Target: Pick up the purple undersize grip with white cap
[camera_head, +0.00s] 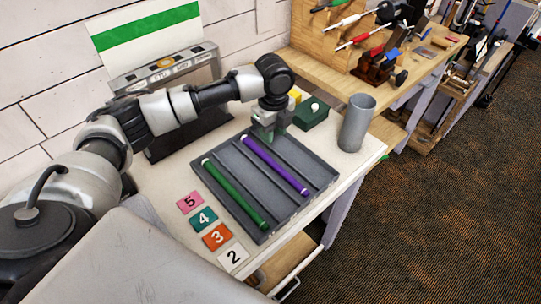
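The purple grip (274,165) lies diagonally in a compartment of the dark grey tray (313,179). Its white cap (243,138) is at the upper left end. My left gripper (268,137) points down over the tray's far edge, a little right of the white cap. It appears apart from the purple grip, and nothing shows held in it. Its finger gap is too small to make out. My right gripper is not in view.
A green grip (234,194) with a white end lies in the tray's left part. Numbered cards (217,236) lie along the front left. A grey cylinder (356,123) and a dark green box (311,113) stand behind the tray. A workbench (420,75) with tools is at the back right.

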